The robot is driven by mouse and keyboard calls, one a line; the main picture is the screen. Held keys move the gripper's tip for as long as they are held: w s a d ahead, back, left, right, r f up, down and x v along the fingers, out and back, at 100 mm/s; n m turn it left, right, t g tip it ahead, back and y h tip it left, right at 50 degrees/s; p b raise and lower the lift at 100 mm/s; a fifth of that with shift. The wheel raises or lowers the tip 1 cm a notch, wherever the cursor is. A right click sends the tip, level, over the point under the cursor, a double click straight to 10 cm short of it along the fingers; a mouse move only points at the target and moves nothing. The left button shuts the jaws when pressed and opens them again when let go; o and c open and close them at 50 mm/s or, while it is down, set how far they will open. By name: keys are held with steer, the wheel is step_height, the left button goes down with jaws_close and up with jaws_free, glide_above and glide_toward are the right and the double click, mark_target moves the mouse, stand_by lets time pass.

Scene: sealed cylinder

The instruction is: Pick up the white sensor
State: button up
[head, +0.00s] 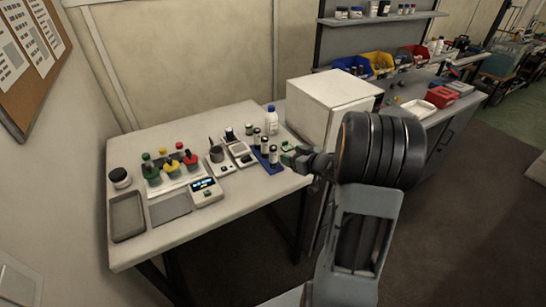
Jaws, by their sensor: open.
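I cannot tell for sure which thing is the white sensor. Small pale devices (240,150) stand in the middle of the table, beside a blue rack (265,159) with several dark, pale-topped cylinders. A pale box with a lit display (206,192) stands nearer the front edge. My gripper (293,158) is open at the table's right edge, right of the blue rack. A small green item (287,147) shows close by its fingers; whether they touch is too small to tell. My arm hides part of the area behind it.
The white-grey table (240,205) has bare room at front right. A grey tray (127,216), a dark jar (120,178) and green, yellow and red-topped items (172,165) fill its left. A white bottle (271,120) and a large white box (333,100) stand behind my gripper.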

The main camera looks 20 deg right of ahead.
mark_target(275, 148)
steer(key=p+x, duration=0.1)
steer(key=x, duration=1.1)
steer(key=shift+w+p, duration=0.15)
steer(key=shift+p, duration=0.2)
steer(key=shift+c, duration=0.3)
steer(key=c, duration=1)
steer(key=shift+r, duration=0.1)
